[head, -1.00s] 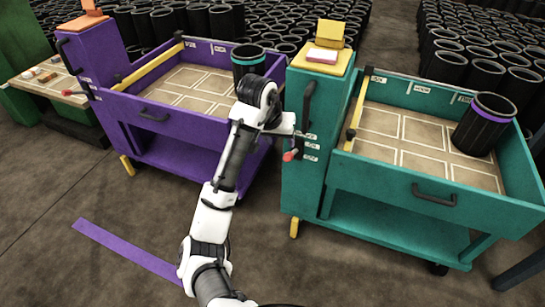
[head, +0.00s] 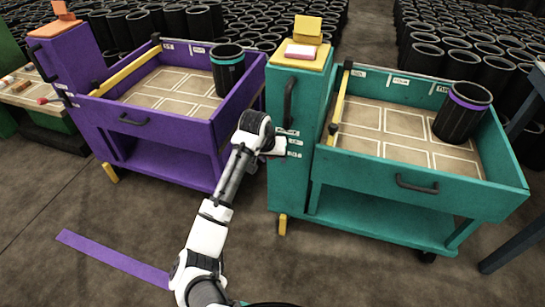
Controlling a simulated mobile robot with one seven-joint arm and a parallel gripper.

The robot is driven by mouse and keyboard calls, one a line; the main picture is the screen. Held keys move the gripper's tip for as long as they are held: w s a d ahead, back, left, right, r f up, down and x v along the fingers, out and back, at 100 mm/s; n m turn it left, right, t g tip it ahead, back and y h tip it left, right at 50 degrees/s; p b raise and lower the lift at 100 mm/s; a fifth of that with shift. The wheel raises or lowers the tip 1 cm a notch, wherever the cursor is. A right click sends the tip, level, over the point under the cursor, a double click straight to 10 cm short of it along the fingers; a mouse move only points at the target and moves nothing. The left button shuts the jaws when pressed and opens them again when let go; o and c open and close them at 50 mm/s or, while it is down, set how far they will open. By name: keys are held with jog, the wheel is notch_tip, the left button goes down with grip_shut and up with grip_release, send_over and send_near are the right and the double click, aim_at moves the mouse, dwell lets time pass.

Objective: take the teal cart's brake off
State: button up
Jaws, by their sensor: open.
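The teal cart (head: 372,180) stands right of centre, with a tall teal post (head: 300,95) at its left end. The post carries a black handle (head: 288,103) and small white labels at its lower left side. My gripper (head: 279,148) is at that side of the post, level with the labels, and is open. Its fingertips are too small to make out, and I cannot tell whether it touches anything. A black sleeve with a purple band (head: 462,112) stands in the teal cart's tray.
A purple floor strip (head: 113,259) lies in front. Many black sleeves fill the back. The front floor is mostly clear.

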grip_shut()
dwell(0.3)
